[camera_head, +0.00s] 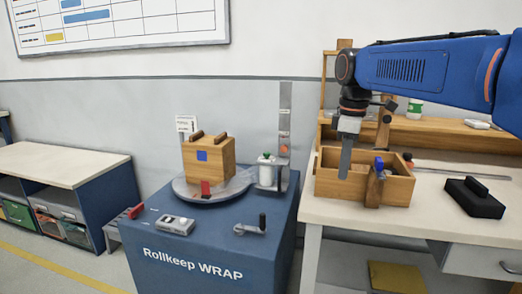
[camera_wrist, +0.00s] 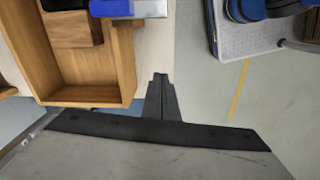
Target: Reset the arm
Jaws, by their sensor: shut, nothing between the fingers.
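My blue arm reaches in from the right in the head view, and my gripper (camera_head: 345,172) points straight down at its end. The gripper is shut and empty. In the head view its fingertips overlap the left part of an open wooden box (camera_head: 333,187) on the workbench; I cannot tell their exact height. In the wrist view my shut gripper (camera_wrist: 160,82) shows beside the wooden box (camera_wrist: 80,98), to the right of its corner, with pale bench top and grey floor behind.
A blue "Rollkeep WRAP" stand (camera_head: 225,240) at centre carries a turntable (camera_head: 180,187) with a wooden block (camera_head: 222,160). A black object (camera_head: 474,198) lies on the bench (camera_head: 440,228) to the right. Floor is clear at lower left.

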